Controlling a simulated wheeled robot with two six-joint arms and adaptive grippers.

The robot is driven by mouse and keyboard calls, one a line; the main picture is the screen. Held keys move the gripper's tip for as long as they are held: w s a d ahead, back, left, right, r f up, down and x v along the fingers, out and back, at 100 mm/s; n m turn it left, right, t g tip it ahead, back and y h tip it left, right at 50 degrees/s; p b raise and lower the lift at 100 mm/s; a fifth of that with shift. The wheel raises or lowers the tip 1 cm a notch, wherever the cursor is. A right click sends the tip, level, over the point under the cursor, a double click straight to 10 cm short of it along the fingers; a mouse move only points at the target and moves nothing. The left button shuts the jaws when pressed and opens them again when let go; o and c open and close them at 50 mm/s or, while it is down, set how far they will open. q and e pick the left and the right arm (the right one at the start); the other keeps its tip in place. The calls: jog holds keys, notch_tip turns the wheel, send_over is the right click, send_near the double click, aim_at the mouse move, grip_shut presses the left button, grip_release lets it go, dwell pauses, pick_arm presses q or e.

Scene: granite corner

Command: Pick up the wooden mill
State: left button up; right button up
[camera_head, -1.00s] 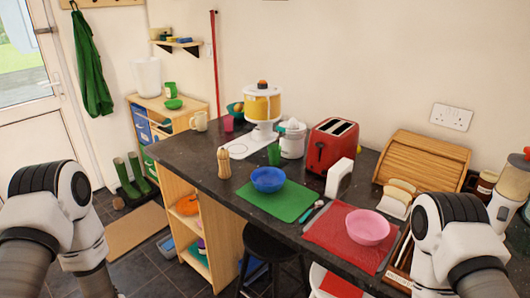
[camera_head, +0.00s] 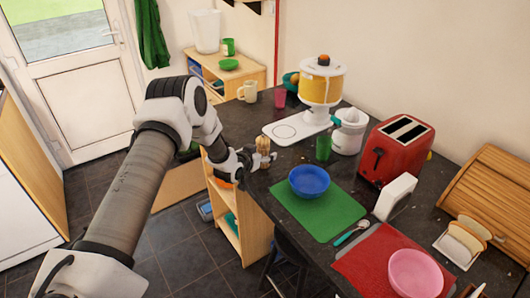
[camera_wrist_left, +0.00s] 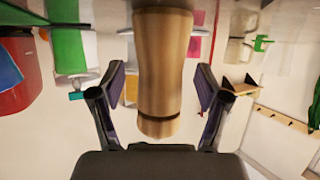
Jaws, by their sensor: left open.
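The wooden mill (camera_head: 262,145) stands on the dark counter near its left edge, partly hidden by my left gripper (camera_head: 262,160). My left arm reaches in from the left. In the left wrist view, which looks upside down, the pale wooden mill (camera_wrist_left: 162,60) is between the two dark fingers of the left gripper (camera_wrist_left: 160,82). The fingers are open, one on each side of the mill, with gaps visible on both sides. My right gripper is not in view.
A blue bowl (camera_head: 309,180) sits on a green mat (camera_head: 330,215) right of the mill. A green cup (camera_head: 323,147), a white-and-yellow dispenser (camera_head: 320,85) and a red toaster (camera_head: 397,150) stand behind. A cream mug (camera_head: 247,92) is farther back.

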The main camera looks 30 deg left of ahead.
pick_arm(q)
jog(key=shift+x, duration=0.8)
jog(key=shift+s, duration=0.2)
jog(key=shift+s+r, duration=0.15)
jog(key=shift+s, duration=0.05)
jog(key=c, duration=0.4)
jog(key=shift+s, duration=0.1)
jog(key=c, duration=1)
